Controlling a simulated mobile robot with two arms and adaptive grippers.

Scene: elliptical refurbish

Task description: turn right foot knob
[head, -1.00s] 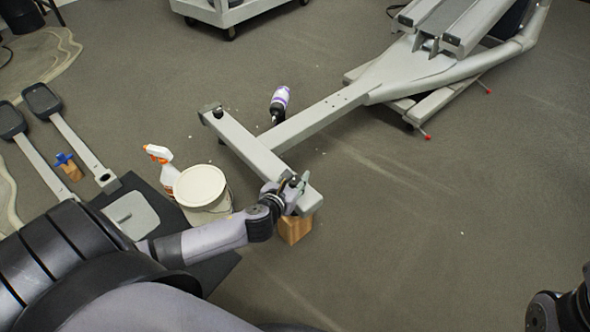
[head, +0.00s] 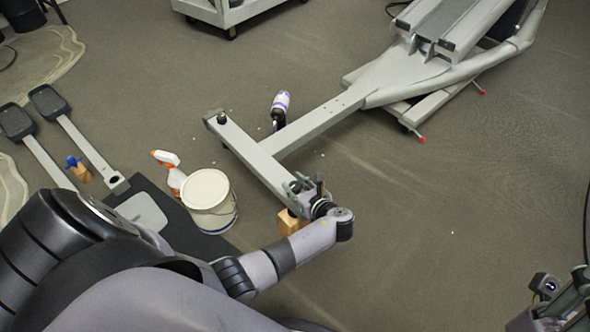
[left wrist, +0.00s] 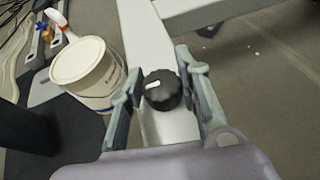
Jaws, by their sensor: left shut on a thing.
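The right foot knob (left wrist: 161,90) is black, ribbed and round with a white mark, on top of the near end of the grey foot crossbar (head: 250,155). My left gripper (head: 301,186) is at that end, and its fingers (left wrist: 165,92) stand on both sides of the knob, shut on it. In the head view the gripper and wrist hide the knob. A second dark knob (head: 221,118) sits at the crossbar's far end. Part of my right arm shows at the lower right of the head view; its fingers do not show.
A wooden block (head: 290,222) is under the crossbar's near end. A white bucket (head: 209,190) and a spray bottle (head: 170,170) stand to its left. A purple-and-white bottle (head: 281,105) is by the long beam (head: 320,120). The floor at right is clear.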

